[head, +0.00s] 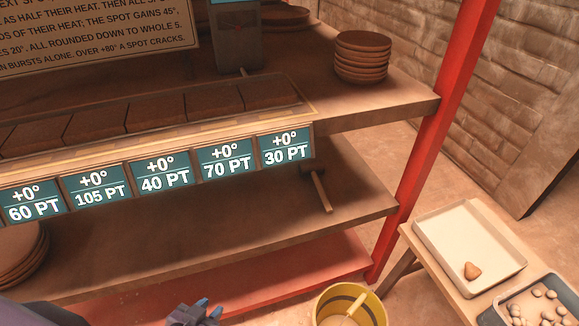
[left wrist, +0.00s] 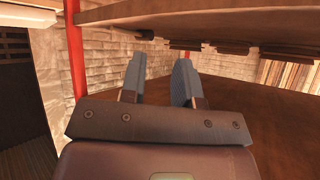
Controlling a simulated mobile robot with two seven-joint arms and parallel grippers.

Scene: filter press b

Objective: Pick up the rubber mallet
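The rubber mallet (head: 321,192) lies on the lower wooden shelf, near its right end and under the row of display plates. Its light wooden handle points toward the front edge; its dark head is partly hidden in the shade behind the plates. My left gripper (head: 208,309) is at the bottom of the head view, in front of and below the lower shelf, well apart from the mallet and to its left. In the left wrist view its two fingers (left wrist: 160,82) stand apart with nothing between them. My right gripper is not in view.
The lower shelf (head: 250,225) is clear around the handle, with stacked discs (head: 20,252) at its left. A red post (head: 425,150) stands right of the shelves. A yellow bucket (head: 375,312) and a bench with a pale tray (head: 440,247) are at lower right.

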